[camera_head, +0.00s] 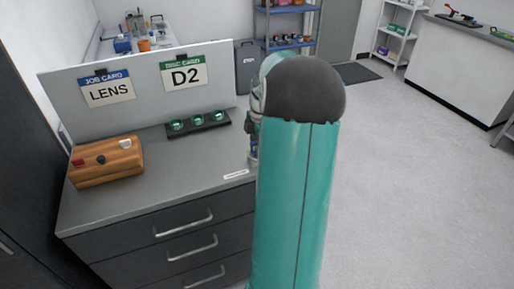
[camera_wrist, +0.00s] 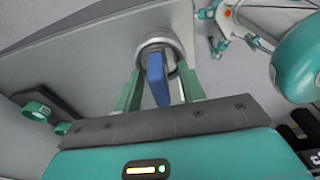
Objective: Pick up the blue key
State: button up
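The blue key (camera_wrist: 158,78) shows in the wrist view, upright in front of a round grey metal fitting (camera_wrist: 160,46). I cannot tell whether it sits in the fitting. My gripper (camera_wrist: 160,88) has its two green fingers apart, one on each side of the key, with a visible gap on both sides. In the head view my teal arm hides most of the gripper and the key; only a sliver of metal shows at the right end of the grey cabinet (camera_head: 160,215).
A wooden block (camera_head: 108,170) with red, black and white pieces stands at the left of the cabinet top. A dark rack (camera_head: 198,132) of green lenses lies by the back panel (camera_head: 150,115), which bears LENS and D2 cards. Open floor (camera_head: 410,190) lies to the right.

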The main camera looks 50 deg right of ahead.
jog(key=shift+f, duration=0.2)
grip_shut()
jog(key=shift+r, duration=0.15)
